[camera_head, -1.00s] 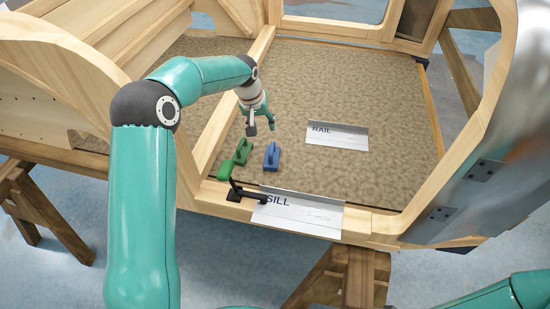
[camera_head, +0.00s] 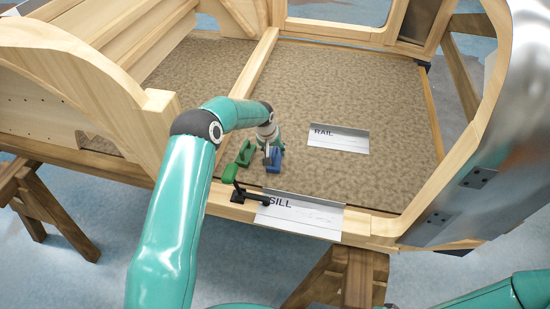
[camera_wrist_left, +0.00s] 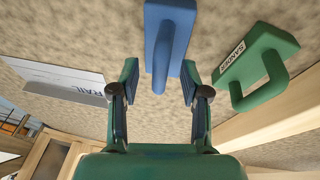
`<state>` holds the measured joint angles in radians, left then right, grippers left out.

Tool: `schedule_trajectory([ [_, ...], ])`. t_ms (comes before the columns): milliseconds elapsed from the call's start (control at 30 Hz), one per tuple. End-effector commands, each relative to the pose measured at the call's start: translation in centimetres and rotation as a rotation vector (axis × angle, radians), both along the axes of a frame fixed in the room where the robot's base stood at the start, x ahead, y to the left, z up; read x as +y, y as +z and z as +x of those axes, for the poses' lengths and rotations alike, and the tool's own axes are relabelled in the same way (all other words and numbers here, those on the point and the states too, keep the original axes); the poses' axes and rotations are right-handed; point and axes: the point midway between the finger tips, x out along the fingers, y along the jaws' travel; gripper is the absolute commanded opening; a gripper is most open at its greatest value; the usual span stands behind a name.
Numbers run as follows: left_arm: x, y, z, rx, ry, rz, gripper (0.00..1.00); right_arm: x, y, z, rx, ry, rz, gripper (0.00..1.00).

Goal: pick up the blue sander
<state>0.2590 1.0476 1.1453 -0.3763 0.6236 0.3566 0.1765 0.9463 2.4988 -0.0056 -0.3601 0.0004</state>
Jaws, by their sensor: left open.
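The blue sander (camera_head: 274,163) lies on the speckled floor panel, near the sill side of the wooden frame. It also shows in the left wrist view (camera_wrist_left: 172,22), with its raised handle towards me. My left gripper (camera_head: 270,156) is right above it in the head view and hides part of it. In the wrist view my left gripper (camera_wrist_left: 160,88) is open, its two fingers apart on either side of the line of the handle. I cannot tell whether they touch it. My right gripper is not in view.
A green sander (camera_head: 246,153) labelled SANDER (camera_wrist_left: 255,65) lies close beside the blue one. A RAIL sign (camera_head: 339,138) and a SILL sign (camera_head: 300,216) stand nearby. The panel's right side is clear.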

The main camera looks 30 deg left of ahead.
Motion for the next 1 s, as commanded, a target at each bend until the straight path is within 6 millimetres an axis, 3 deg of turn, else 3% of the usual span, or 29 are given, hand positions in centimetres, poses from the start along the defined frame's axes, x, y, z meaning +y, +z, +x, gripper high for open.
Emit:
schedule_trajectory([
  [100,-0.01,-1.1,0.37,-0.001,0.001,0.0,0.46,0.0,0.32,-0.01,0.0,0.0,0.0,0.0],
  [367,-0.02,-1.45,0.47,-0.002,0.0,0.0,0.46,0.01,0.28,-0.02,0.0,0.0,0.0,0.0],
  [667,-0.02,-1.42,0.45,-0.001,0.0,-0.001,0.0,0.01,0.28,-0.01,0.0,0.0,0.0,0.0],
  [1000,0.03,-1.36,0.46,-0.002,0.001,0.0,0.0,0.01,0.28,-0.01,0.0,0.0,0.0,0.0],
])
